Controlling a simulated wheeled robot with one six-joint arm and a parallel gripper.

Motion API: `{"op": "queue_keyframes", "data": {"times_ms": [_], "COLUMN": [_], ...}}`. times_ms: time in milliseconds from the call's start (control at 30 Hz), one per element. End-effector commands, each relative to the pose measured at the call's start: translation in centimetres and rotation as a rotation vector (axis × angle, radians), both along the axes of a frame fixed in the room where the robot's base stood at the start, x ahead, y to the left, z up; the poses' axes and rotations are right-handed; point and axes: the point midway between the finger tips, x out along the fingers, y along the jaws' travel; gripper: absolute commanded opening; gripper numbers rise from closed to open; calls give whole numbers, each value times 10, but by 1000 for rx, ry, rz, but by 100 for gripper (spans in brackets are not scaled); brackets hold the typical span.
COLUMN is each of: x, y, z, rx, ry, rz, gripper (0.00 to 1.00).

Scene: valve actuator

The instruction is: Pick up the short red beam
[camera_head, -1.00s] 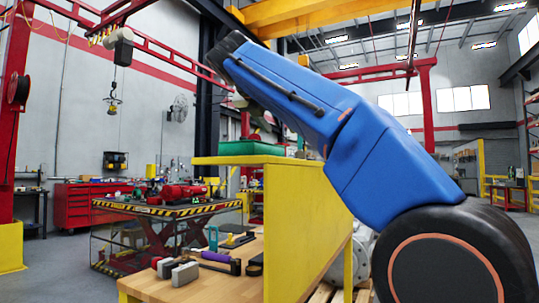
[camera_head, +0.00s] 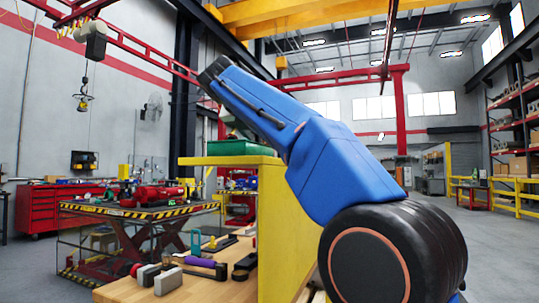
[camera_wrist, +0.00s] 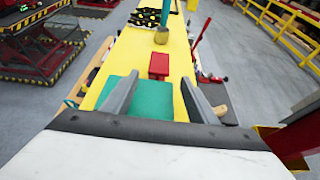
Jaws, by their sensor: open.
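A short red block (camera_wrist: 158,66), likely the short red beam, lies on the yellow top (camera_wrist: 178,55) in the wrist view, just beyond a green-teal piece. My gripper (camera_wrist: 160,77) is open, with one grey finger on each side of the picture. The red block appears between and ahead of the fingertips, apart from them. The teal piece (camera_wrist: 140,98) shows between the fingers, below the red block. In the head view the red block cannot be made out, and my gripper is hidden behind my blue arm.
In the head view a green bin (camera_head: 240,147) stands on the yellow stand (camera_head: 275,215). A wooden bench (camera_head: 205,287) with several tools is at its left. A striped lift table (camera_head: 140,210) stands farther left. Open floor (camera_head: 490,240) lies at the right.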

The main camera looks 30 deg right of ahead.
Motion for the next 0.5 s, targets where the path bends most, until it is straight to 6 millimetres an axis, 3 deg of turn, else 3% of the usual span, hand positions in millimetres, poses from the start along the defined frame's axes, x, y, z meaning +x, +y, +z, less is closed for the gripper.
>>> {"op": "queue_keyframes", "data": {"times_ms": [200,500], "x": [17,25], "y": [-22,-32], "z": [-11,-15], "rx": [0,0], "ry": [0,0], "rz": [-2,-1], "gripper": [53,53]}}
